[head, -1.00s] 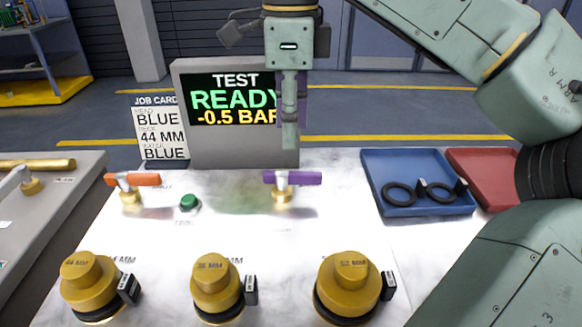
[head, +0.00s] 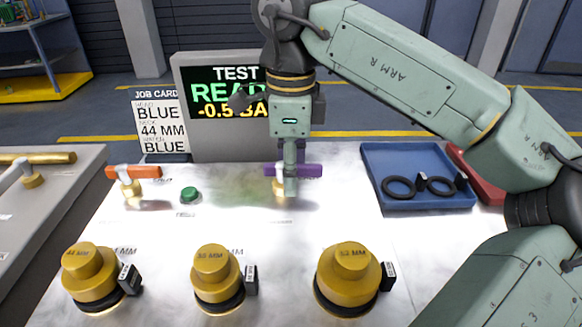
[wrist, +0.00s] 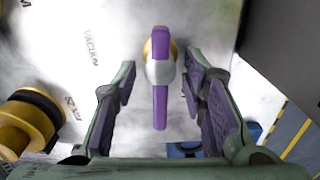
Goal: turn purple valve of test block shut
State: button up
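The purple valve (head: 308,170) has a purple bar handle on a brass base and stands on the white test block top (head: 330,235). In the head view its handle lies left to right, partly hidden by my gripper (head: 290,185). In the wrist view the purple handle (wrist: 160,105) runs up and down the picture, between the two open fingers of my gripper (wrist: 160,110). Clear gaps show on both sides of the handle, and no finger touches it.
An orange-handled valve (head: 134,172) and a green button (head: 188,194) are to the left. The test screen (head: 190,75) stands behind. Several brass caps (head: 345,275) line the front. A blue tray (head: 415,205) with black rings is at right.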

grip_shut()
dwell(0.3)
jog(key=shift+n, duration=0.5)
jog(key=shift+o, duration=0.4)
grip_release()
